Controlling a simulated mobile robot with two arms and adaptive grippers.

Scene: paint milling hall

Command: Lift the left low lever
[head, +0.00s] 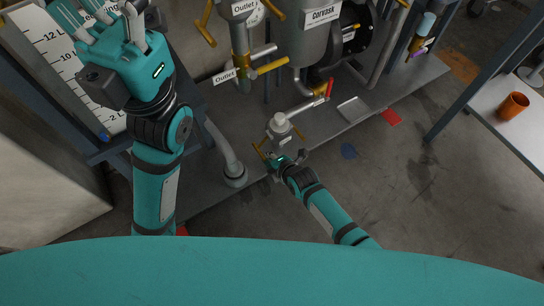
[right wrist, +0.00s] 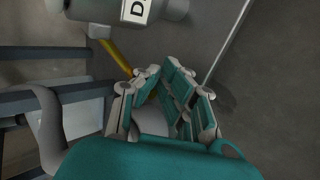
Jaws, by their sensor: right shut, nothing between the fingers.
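A low valve (head: 280,124) stands near the floor by the pipework, with a yellow lever (head: 259,150) at its left side. In the right wrist view the yellow lever (right wrist: 115,56) slants down from a grey valve body with a white label starting with "D". Its lower end is beside or behind my fingertips; I cannot tell whether they touch. My right gripper (head: 278,160) is shut and empty, just below the valve; its fingers close together in the wrist view (right wrist: 155,78). My left gripper (head: 98,18) is raised at the upper left, fingers spread, away from the valve.
Above the valve are a yellow outlet lever (head: 271,66), a red lever (head: 328,88) and a large vessel with a label (head: 322,15). A grey pipe (head: 228,150) stands left. An orange cup (head: 514,104) is on a white table at right. The floor at lower right is clear.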

